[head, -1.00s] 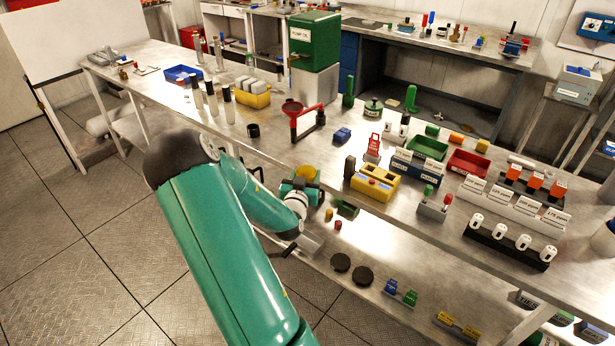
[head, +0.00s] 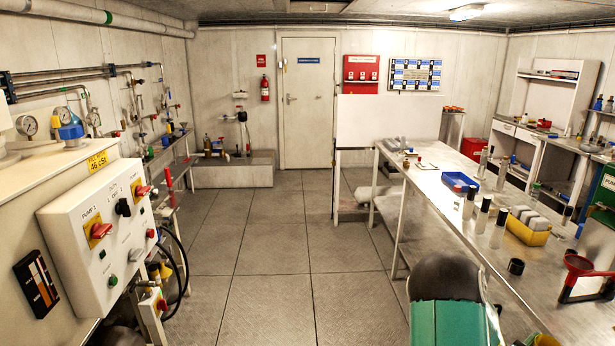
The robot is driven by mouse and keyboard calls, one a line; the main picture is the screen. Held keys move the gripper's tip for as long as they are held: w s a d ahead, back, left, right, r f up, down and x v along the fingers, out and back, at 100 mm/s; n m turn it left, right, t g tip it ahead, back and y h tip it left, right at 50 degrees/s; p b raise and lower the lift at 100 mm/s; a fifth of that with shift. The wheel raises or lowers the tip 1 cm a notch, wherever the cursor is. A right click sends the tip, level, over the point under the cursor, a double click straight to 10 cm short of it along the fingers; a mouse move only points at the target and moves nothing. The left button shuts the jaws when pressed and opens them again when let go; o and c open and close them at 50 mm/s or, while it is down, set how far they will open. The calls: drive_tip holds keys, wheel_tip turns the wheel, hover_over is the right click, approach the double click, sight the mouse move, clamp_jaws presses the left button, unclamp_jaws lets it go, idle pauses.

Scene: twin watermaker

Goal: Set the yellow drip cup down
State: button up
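My gripper is not in view now; only the upper part of my green arm shows at the bottom edge, right of centre. The yellow drip cup cannot be made out for certain. A small yellow sliver (head: 545,340) shows at the bottom edge beside the bench, too cut off to name. Whether my gripper holds anything is hidden.
A pump control panel (head: 105,235) stands at left. Open floor (head: 270,255) leads to the door (head: 308,103).

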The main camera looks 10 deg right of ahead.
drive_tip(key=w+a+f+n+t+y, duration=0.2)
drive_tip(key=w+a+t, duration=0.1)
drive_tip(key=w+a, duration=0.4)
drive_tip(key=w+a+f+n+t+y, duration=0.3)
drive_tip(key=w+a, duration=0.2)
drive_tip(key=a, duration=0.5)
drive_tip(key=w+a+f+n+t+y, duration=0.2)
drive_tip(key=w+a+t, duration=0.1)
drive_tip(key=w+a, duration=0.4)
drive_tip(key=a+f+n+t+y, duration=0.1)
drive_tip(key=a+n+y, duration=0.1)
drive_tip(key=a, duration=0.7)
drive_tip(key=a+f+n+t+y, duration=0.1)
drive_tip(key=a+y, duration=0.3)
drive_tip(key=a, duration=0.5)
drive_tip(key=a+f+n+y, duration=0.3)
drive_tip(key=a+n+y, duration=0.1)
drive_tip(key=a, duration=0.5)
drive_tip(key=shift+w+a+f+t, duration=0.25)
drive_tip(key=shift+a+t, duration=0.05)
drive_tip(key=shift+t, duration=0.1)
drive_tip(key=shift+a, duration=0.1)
